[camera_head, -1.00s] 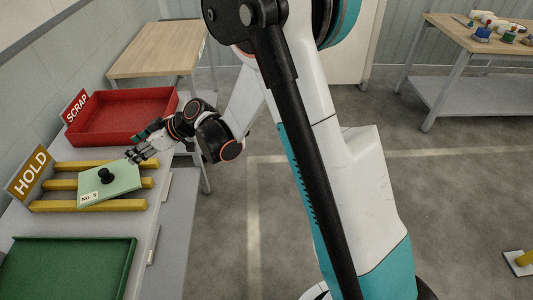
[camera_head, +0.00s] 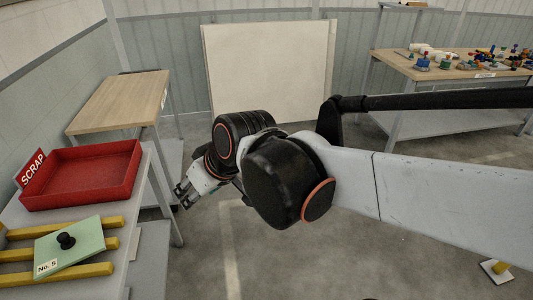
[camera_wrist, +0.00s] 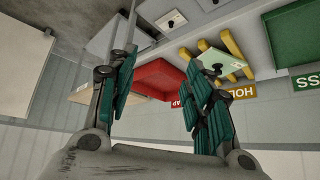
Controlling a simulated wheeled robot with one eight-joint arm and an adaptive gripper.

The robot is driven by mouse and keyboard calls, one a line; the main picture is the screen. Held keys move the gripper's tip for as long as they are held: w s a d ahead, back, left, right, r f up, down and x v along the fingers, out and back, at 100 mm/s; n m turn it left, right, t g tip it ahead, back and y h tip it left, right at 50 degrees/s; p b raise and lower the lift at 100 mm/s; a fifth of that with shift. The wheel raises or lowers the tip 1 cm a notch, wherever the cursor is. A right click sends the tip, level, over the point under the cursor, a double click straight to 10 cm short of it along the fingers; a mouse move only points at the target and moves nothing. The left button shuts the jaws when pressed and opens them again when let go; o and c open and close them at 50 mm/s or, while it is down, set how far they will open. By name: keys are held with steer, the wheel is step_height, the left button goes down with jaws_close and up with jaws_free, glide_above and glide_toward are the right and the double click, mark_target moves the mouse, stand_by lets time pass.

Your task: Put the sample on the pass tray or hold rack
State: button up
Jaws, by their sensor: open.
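The sample is a pale green plate (camera_head: 82,247) with a black knob and a "No. 5" label. It lies tilted in the picture across the yellow bars of the hold rack (camera_head: 100,224) at the lower left of the head view. The wrist view shows the plate (camera_wrist: 222,63) on the yellow bars beside a HOLD sign (camera_wrist: 240,91). The green pass tray (camera_wrist: 290,38) is at the right of the wrist view and outside the head view. My gripper (camera_head: 184,196) is open and empty, off the bench edge to the right of the rack. Its fingers (camera_wrist: 160,95) are spread apart.
A red scrap tray (camera_head: 127,182) with a SCRAP sign (camera_head: 31,168) stands behind the rack. A wooden table (camera_head: 120,103) stands beyond it. Another table (camera_head: 450,66) at the right holds several small objects. A white panel (camera_head: 268,65) stands at the back. Open floor lies between.

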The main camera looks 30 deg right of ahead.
steer(key=s+d+f+m+h, duration=0.1)
steer(key=s+d+m+h, duration=0.1)
steer(key=s+d, duration=0.4)
steer(key=shift+s+m+h, duration=0.3)
steer(key=shift+s, duration=0.65)
